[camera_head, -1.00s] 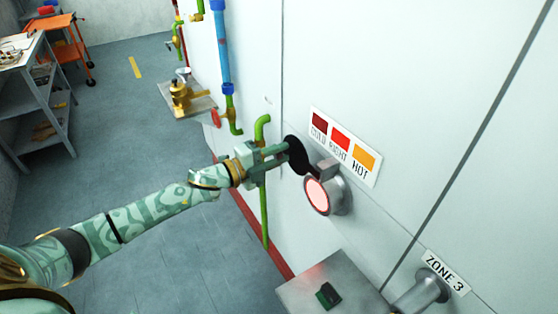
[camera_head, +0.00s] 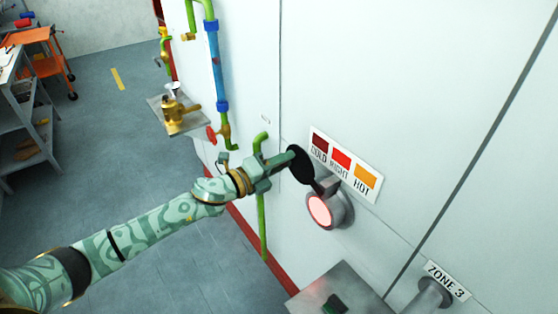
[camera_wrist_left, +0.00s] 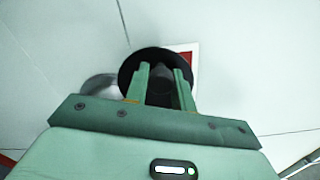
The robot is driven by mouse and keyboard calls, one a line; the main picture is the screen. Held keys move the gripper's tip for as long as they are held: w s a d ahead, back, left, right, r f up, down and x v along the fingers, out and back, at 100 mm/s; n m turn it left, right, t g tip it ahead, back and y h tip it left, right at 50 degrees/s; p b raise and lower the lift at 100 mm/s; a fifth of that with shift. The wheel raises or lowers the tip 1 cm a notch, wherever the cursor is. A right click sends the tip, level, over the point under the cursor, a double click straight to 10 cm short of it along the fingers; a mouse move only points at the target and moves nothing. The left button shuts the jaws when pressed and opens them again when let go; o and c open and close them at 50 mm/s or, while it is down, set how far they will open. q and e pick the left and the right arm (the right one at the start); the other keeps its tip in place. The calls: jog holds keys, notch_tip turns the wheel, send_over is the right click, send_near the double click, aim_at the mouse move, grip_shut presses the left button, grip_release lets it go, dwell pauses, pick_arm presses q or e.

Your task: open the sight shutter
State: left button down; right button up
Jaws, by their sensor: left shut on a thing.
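The sight shutter (camera_head: 302,168) is a round black plate on an arm, swung up and to the left of the round sight port. The sight glass (camera_head: 320,211) shows uncovered and glows pale pink inside its grey metal rim. My left gripper (camera_head: 290,157) is shut on the shutter from the left side. In the left wrist view the black shutter plate (camera_wrist_left: 153,54) fills the space beyond the fingertips (camera_wrist_left: 162,76), and the fingers sit around its dark central knob. Part of the grey port shows behind it. My right gripper is not in view.
A label with COLD, RIGHT, HOT colour patches (camera_head: 343,160) is on the white wall above the port. A grey box (camera_head: 335,287) and a ZONE 3 stub (camera_head: 434,293) are below. Green pipe (camera_head: 262,225) runs behind my gripper. A shelf (camera_head: 38,125) stands far left.

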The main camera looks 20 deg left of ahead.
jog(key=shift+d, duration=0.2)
pick_arm(q)
jog(key=c, duration=1.2)
grip_release()
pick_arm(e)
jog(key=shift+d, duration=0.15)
pick_arm(q)
jog(key=b+v, duration=0.2)
jog(key=v, duration=1.4)
jog(key=shift+s, duration=0.15)
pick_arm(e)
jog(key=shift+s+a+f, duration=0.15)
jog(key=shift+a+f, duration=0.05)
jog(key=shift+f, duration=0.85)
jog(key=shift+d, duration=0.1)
